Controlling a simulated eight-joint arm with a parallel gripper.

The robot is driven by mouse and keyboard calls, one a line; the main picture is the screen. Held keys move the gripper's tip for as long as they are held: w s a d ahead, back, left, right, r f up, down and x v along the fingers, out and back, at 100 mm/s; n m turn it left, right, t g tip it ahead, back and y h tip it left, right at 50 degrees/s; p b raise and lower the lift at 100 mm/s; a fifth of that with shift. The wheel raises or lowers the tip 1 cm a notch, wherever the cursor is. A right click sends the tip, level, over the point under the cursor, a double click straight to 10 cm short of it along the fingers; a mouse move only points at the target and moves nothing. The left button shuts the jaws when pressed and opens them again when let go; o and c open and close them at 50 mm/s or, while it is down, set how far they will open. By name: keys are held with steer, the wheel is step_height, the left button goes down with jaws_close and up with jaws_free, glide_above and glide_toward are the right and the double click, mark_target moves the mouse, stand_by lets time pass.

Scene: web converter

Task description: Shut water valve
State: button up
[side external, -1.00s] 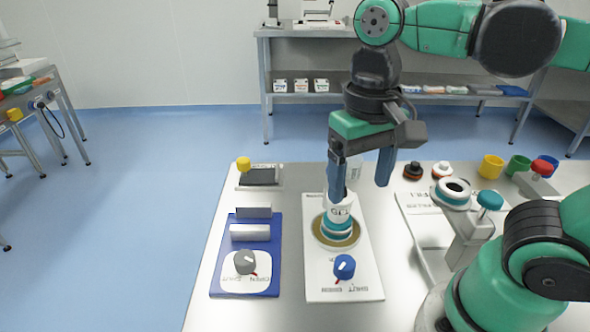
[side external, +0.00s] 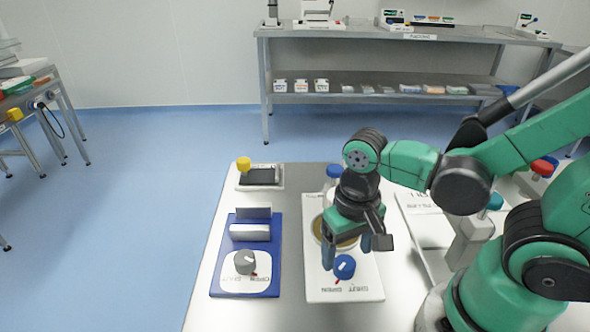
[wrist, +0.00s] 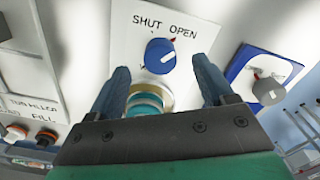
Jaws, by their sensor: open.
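A blue knob (side external: 344,267) sits near the front of a white panel (side external: 318,289); I take it as the water valve. In the wrist view the knob (wrist: 160,56) is below the printed words SHUT and OPEN, with a red mark at its edge on the OPEN side. My gripper (side external: 347,248) is low over the panel, by the knob. In the wrist view its blue fingers (wrist: 160,70) are apart, one to each side of the knob, with nothing held. Whether they touch the knob cannot be told.
A teal-banded white cylinder (wrist: 148,101) shows behind the knob, between my fingers. A blue panel (side external: 217,288) with a grey knob (side external: 244,262) lies at left. A blue-capped bottle (side external: 333,172) stands behind my gripper. The table's front left corner is bare.

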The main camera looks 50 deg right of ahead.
mark_target(344, 267)
steer(key=shift+f, duration=1.2)
jaws_close()
